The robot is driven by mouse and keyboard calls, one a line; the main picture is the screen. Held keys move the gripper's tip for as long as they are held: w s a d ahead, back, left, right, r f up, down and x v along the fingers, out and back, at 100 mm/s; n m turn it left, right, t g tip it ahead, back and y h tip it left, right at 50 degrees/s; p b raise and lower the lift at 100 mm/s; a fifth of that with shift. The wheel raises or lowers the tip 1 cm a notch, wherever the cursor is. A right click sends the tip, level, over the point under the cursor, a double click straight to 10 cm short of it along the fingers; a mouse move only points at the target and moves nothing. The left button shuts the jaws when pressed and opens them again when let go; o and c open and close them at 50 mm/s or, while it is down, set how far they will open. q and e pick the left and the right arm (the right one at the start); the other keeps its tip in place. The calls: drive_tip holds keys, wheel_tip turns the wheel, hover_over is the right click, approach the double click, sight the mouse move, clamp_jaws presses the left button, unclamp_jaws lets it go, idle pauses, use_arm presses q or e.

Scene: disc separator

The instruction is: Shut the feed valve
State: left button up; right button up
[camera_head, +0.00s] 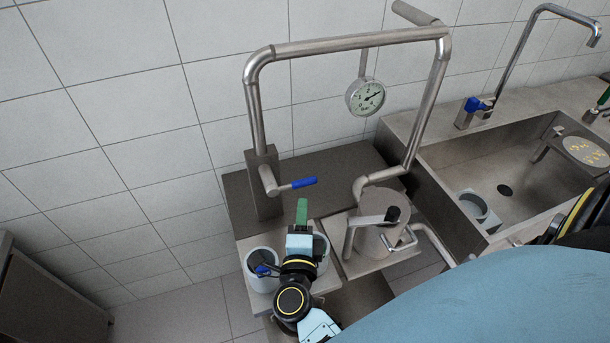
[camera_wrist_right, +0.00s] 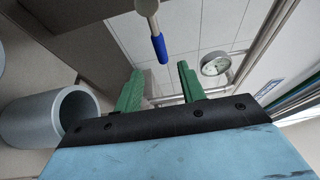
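The feed valve (camera_head: 268,182) sits on the upright pipe at left of the separator. Its blue-tipped lever (camera_head: 302,183) sticks out nearly level to the right. The lever also shows in the right wrist view (camera_wrist_right: 159,48), hanging just beyond the fingertips. My right gripper (camera_head: 302,203) is below the lever, apart from it. In the wrist view its two green fingers (camera_wrist_right: 160,70) stand apart with nothing between them. My left gripper is not in view.
The steel separator bowl (camera_head: 374,235) with a crank stands right of my right gripper. Grey cups (camera_head: 261,282) stand close at its left; one shows in the wrist view (camera_wrist_right: 58,118). A pressure gauge (camera_head: 366,97) hangs from the overhead pipe (camera_head: 345,42). A sink (camera_head: 515,190) is at right.

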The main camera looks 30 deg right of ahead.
sight(305, 186)
drive_tip(key=p+x, duration=0.1)
drive_tip(key=x, duration=1.1)
clamp_jaws()
